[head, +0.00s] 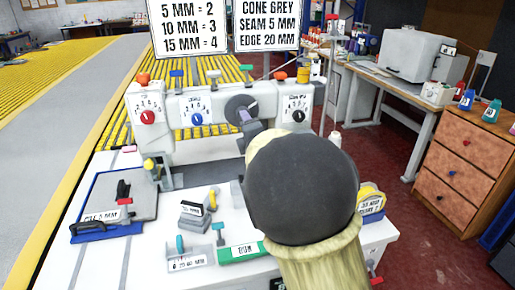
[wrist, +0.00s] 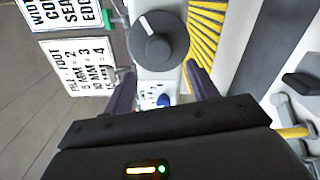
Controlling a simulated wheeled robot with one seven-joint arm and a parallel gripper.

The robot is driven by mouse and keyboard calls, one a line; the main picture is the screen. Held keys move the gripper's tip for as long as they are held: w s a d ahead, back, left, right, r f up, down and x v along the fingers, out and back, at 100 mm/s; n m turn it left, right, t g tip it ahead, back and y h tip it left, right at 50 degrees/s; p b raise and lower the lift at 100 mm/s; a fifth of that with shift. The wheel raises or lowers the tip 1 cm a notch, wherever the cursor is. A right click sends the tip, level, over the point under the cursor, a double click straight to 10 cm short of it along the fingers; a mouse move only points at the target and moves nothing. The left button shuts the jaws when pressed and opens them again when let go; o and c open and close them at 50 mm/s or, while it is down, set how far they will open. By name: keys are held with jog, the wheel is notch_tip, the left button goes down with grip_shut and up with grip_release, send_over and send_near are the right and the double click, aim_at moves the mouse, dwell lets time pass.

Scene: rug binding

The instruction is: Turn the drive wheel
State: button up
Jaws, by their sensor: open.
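The drive wheel, a dark grey round knob (head: 238,105) with a white pointer mark, sits on the white machine head (head: 180,104) between a blue dial and a black dial. In the wrist view the wheel (wrist: 161,40) is directly ahead, its mark toward the upper left. My gripper (wrist: 161,80) is open, with a dark purple finger on either side just short of the wheel's near edge. In the head view my gripper (head: 246,122) overlaps the wheel's lower part. I cannot tell whether a finger touches it.
Red (head: 148,117), blue (head: 196,118) and black (head: 298,115) dials flank the wheel. Two printed signs (head: 188,27) (head: 267,25) stand above the machine. Labelled blocks and a green-labelled tray (head: 243,251) lie on the white table. My arm hides the table's middle right.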

jog(key=v, duration=1)
jog(key=shift+s, duration=0.25)
jog(key=s+d+f+m+g+h, duration=0.45)
jog(key=d+f+m+g, duration=0.25)
jog(key=d+f+m, duration=0.5)
jog(key=s+d+f+m+g, duration=0.2)
jog(key=s+f+m+g, duration=0.3)
jog(key=s, duration=0.3)
jog(key=s+d+f+m+g, duration=0.35)
jog(key=s+m, duration=0.25)
jog(key=s, duration=0.2)
notch_tip(320, 180, up, 17)
jog(key=p, duration=1.8)
jog(key=shift+a+m+t, duration=0.3)
jog(key=shift+a+t, duration=0.05)
jog(key=shift+a, duration=0.1)
